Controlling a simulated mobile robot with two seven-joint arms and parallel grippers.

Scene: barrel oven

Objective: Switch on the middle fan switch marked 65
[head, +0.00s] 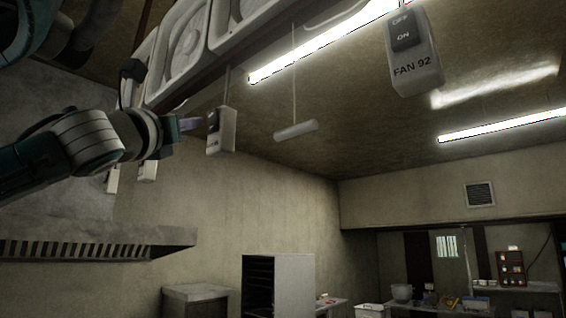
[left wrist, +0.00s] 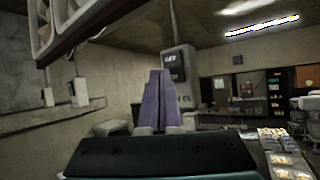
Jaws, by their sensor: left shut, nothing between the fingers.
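A pale hanging switch box (head: 221,140) with a dark rocker is just right of my left gripper (head: 190,124) in the head view; its label is too small to read. The same box (left wrist: 186,92) hangs behind the purple fingertips (left wrist: 161,98) in the left wrist view, its rocker showing above and right of them. My left gripper is shut and empty, its tips close to the rocker side; I cannot tell if they touch. A nearer box marked FAN 92 (head: 414,68) hangs at the upper right, with an OFF/ON rocker. My right gripper is not in view.
Two more pale boxes hang further left, one (head: 147,171) below my left arm. Large fan housings (head: 185,45) line the ceiling beam. A hood (head: 90,246) juts from the left wall. A grey cabinet (head: 295,285) stands below. The air right of the near switch box is open.

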